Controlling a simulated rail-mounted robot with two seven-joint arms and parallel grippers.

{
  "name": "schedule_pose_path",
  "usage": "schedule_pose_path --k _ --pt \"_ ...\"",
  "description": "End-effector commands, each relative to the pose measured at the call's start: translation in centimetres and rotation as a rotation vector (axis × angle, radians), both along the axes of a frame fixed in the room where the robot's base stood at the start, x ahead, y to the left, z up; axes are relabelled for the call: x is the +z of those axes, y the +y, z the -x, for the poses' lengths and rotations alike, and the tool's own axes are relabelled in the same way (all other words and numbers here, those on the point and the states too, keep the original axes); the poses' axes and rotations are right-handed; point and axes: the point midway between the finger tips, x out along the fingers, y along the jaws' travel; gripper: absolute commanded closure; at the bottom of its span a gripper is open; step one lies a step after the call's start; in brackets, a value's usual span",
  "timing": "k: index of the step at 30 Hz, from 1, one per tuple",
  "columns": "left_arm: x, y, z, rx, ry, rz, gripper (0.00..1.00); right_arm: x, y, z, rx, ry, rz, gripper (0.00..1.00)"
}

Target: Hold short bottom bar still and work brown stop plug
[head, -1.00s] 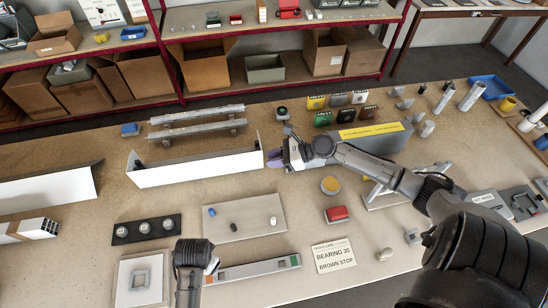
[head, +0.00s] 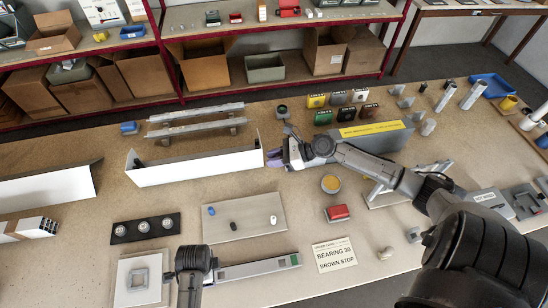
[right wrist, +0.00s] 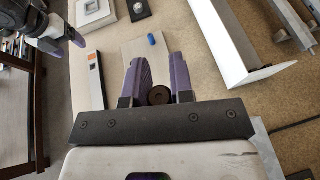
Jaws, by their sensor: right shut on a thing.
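The short bottom bar (head: 250,270) is a grey bar with a green end, lying at the table's front; it also shows in the right wrist view (right wrist: 95,85). My left gripper (head: 194,285) is over its left end; its fingertips are hidden in the head view, and whether they touch the bar is unclear. My right gripper (head: 276,157) is at the right end of the white profile, raised. Its purple fingers are shut on a dark brown round plug (right wrist: 158,96), apparently the brown stop plug.
A pale tray (head: 245,230) holds blue, dark and white plugs. A white profile (head: 195,168) stands behind it. A card reading "BEARING 30 BROWN STOP" (head: 334,254), a red block (head: 337,213) and a yellow-topped tin (head: 330,184) are on the right. A black three-ring panel (head: 145,228) is left.

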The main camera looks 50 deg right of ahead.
Motion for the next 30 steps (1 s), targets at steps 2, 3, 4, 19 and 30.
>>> schedule_pose_path --k 2,3,4,19,30 --pt "-1.1 0.0 0.0 0.0 0.0 0.0 0.22 -1.1 0.0 0.0 0.0 0.0 0.0 1.0" --pt "-1.5 0.0 0.0 0.001 0.0 0.0 0.22 -1.5 0.0 0.0 0.0 0.0 0.0 1.0" --pt "-1.8 0.0 0.0 0.001 0.001 0.001 0.22 -1.9 0.0 0.0 0.0 0.0 0.0 1.0" --pt "-8.4 0.0 0.0 0.001 0.001 0.001 0.22 -8.8 0.0 0.0 0.0 0.0 0.0 1.0" --pt "-11.0 0.0 0.0 0.001 -0.001 0.001 0.22 -11.7 0.0 0.0 0.0 0.0 0.0 1.0"
